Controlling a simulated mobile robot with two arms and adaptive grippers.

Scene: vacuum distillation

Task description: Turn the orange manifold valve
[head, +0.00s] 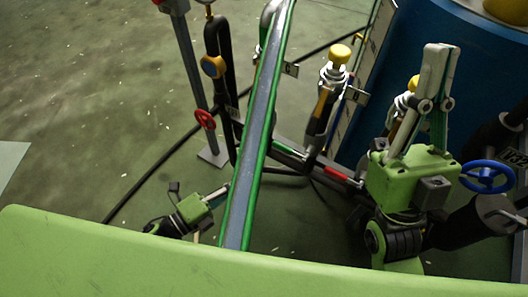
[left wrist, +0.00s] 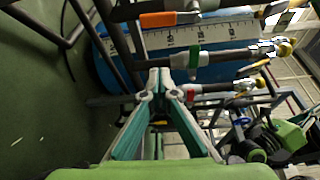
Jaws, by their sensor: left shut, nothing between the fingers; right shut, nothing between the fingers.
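In the left wrist view an orange valve lever (left wrist: 160,19) lies along a dark pipe at the top, beyond my left gripper's fingertips. An orange lever (head: 320,104) also shows on an upright valve in the head view; I cannot tell if it is the same one. My left gripper (left wrist: 161,82) is shut and empty, its fingers pointing toward the pipes and apart from the orange lever. In the head view my left gripper (head: 225,190) is low, partly hidden behind a green-edged bar. My right gripper (head: 438,50) is shut and empty, pointing up at the right.
A blue tank (head: 450,60) stands behind the pipes. A red handwheel (head: 204,119), a blue handwheel (head: 488,177) and a red handle (head: 337,174) are around the pipework. A green handle (left wrist: 194,60) sits on a nearby pipe. Open floor lies at the left.

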